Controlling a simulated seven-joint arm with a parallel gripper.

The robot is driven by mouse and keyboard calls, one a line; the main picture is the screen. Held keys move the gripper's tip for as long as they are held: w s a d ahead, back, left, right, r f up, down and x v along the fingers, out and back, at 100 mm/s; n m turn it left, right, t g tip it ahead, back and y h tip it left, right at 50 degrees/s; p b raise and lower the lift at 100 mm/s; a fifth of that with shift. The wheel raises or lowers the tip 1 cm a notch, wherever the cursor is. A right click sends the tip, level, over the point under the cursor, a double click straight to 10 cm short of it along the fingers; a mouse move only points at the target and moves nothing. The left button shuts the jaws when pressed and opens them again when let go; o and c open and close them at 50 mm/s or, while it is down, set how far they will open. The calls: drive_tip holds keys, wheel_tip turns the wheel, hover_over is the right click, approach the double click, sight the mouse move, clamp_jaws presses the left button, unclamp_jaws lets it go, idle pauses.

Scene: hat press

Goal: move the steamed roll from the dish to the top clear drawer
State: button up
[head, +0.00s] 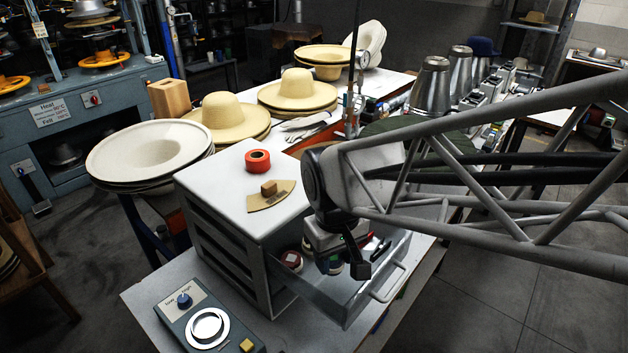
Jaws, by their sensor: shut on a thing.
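My gripper (348,268) points down inside the open clear drawer (343,308), which is pulled out from the top of the white cabinet. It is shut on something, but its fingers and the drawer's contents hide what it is. I cannot pick out the steamed roll with certainty. A white round dish (207,328) sits on the blue-grey control box in front of the cabinet, and it looks empty. A red and white round item (292,261) lies in the drawer left of my gripper. Darker small items lie close around the fingers.
On the cabinet top (215,185) stand a red ring-shaped roll (258,161) and a tan fan-shaped piece (271,196) with a small brown block on it. The drawer handle (390,284) juts to the right. Straw hats (222,117) and metal forms (430,85) crowd the table behind.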

sight(334, 271)
drive_tip(key=shift+f, duration=0.25)
drive_tip(key=shift+f, duration=1.8)
drive_tip(key=shift+f, duration=0.2)
drive_tip(key=o, duration=0.9)
drive_tip(key=shift+r, duration=0.2)
wheel_tip(334, 271, up, 12)
drive_tip(key=shift+r, duration=0.1)
